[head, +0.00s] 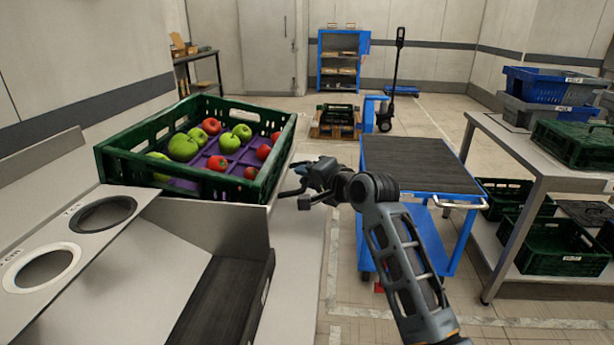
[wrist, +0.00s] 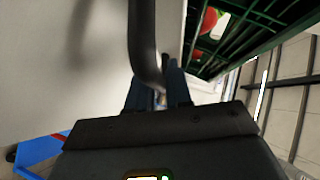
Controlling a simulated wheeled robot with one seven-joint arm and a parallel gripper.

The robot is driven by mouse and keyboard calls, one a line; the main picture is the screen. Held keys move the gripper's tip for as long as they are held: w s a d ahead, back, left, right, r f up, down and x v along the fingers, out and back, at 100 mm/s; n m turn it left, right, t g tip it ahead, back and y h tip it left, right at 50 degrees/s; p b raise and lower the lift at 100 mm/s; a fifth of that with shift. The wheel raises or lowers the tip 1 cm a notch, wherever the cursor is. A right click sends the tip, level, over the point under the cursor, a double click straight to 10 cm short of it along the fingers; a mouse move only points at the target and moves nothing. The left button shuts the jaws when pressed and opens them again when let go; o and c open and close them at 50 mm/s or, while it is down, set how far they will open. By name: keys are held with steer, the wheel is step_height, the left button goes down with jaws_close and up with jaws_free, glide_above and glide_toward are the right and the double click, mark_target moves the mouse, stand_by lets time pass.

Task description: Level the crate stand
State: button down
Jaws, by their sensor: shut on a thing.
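The green crate (head: 215,181) holds red and green apples on a purple tray. My gripper (head: 288,192) is at the right side of the stand, just beside the crate. In the wrist view my gripper (wrist: 160,92) is shut on a dark curved handle (wrist: 143,40). The handle's far end is hidden between the fingers.
A sloped panel with two round holes (head: 75,231) is at the left front, with a dark belt (head: 222,300) beside it. A blue cart (head: 418,163) stands right of my arm. A grey table (head: 545,160) with crates stands farther right.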

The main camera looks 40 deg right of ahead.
step_height(320, 180, up, 2)
steer(key=p, duration=0.3)
steer(key=shift+r+n+g+p, duration=0.2)
steer(key=shift+n+g+p, duration=0.1)
steer(key=shift+p, duration=0.05)
step_height(320, 180, up, 2)
steer(key=g+p, duration=0.1)
steer(key=p, duration=0.3)
steer(key=shift+w+a+r+n+p, duration=0.1)
steer(key=shift+w+a+n+p, duration=0.05)
steer(key=shift+n+p, duration=0.2)
steer(key=shift+h, duration=0.3)
steer(key=c, duration=1.1)
jaws_free()
steer(key=shift+c, duration=0.2)
